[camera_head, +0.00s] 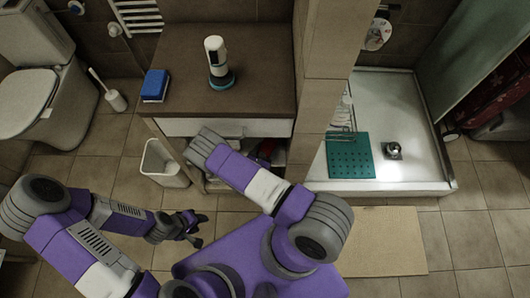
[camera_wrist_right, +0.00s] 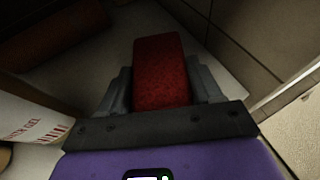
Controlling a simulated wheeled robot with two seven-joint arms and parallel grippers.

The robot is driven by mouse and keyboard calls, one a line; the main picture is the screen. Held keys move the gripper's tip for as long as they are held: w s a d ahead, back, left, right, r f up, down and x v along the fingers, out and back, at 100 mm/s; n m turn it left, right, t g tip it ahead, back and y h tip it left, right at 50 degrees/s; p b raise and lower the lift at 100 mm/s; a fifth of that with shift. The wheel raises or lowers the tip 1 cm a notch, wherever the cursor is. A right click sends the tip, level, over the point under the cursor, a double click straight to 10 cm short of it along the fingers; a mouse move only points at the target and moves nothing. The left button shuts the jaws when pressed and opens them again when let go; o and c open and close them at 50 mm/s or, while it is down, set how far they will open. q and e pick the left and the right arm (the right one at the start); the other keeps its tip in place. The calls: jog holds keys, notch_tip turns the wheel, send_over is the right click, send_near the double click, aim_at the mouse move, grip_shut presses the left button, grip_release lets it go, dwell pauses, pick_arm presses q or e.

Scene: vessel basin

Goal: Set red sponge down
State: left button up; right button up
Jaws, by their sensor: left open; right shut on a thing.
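The red sponge (camera_wrist_right: 160,62) is upright in the right wrist view, between the two dark fingers of my right gripper (camera_wrist_right: 164,82), which is shut on it. A pale surface lies around it; whether the sponge touches that surface I cannot tell. In the head view my right forearm reaches to the front of the brown-topped cabinet (camera_head: 255,92), and the right gripper and sponge are hidden there. My left gripper (camera_head: 203,229) is open and empty, low over the tiled floor in the head view.
A white bottle with red lettering (camera_wrist_right: 28,118) stands close on the left in the right wrist view. A dark reddish roll (camera_wrist_right: 55,36) lies behind it; a wall is at right. A white bin (camera_head: 162,165) stands beside the cabinet.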

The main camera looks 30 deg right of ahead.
jog(key=shift+w, duration=0.15)
jog(key=shift+f, duration=0.15)
jog(key=o, duration=1)
jog(key=shift+r, duration=0.2)
jog(key=p+v, duration=0.3)
jog(key=v, duration=0.9)
jog(key=shift+f, duration=0.15)
